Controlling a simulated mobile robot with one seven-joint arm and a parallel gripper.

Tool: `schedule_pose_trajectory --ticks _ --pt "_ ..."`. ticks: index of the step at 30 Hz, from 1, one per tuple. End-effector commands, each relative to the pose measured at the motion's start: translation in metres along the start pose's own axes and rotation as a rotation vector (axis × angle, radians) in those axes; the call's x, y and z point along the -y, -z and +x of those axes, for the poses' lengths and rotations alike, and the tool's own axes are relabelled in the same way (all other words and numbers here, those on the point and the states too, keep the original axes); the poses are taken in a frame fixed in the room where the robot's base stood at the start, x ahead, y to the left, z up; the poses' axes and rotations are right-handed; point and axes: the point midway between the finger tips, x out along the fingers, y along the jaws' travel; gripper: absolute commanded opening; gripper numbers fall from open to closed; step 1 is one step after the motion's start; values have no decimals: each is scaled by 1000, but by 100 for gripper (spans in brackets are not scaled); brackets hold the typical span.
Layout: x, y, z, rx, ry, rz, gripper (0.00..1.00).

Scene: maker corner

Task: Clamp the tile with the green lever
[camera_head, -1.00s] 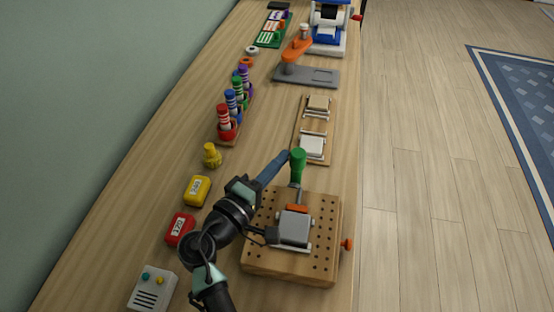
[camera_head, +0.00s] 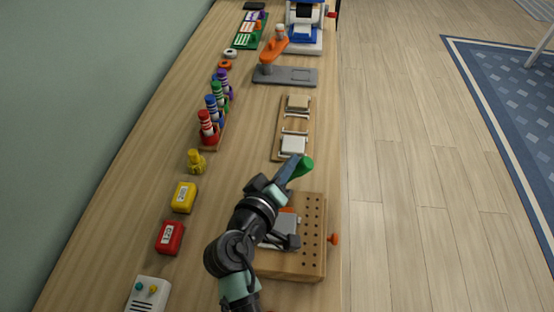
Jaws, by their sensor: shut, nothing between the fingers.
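The green lever (camera_head: 304,167) stands at the back of the wooden pegboard fixture (camera_head: 314,226). Its handle leans up and to the right, and its lower rod is hidden behind my gripper. My gripper (camera_head: 293,165) is shut and empty, its blue-grey tip against or just left of the green handle; I cannot tell if they touch. The grey tile (camera_head: 286,221) lies on the fixture, partly covered by my wrist. A bit of the orange clamp part (camera_head: 287,209) shows behind it. An orange knob (camera_head: 334,239) sticks out of the fixture's right side.
A wooden rack with pale tiles (camera_head: 293,144) lies just behind the fixture. A red block (camera_head: 170,238), a yellow block (camera_head: 184,197) and a yellow figure-like piece (camera_head: 196,161) stand left of my arm. The bench's right edge is close to the fixture.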

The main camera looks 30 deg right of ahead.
Motion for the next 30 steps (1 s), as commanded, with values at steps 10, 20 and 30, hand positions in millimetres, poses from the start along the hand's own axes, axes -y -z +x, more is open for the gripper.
schedule_pose_trajectory --ticks 10,20,30 --pt "-10 -27 11 4 122 293 0" --pt "-10 -44 18 2 196 463 0" --pt "-9 -50 21 1 196 460 0"
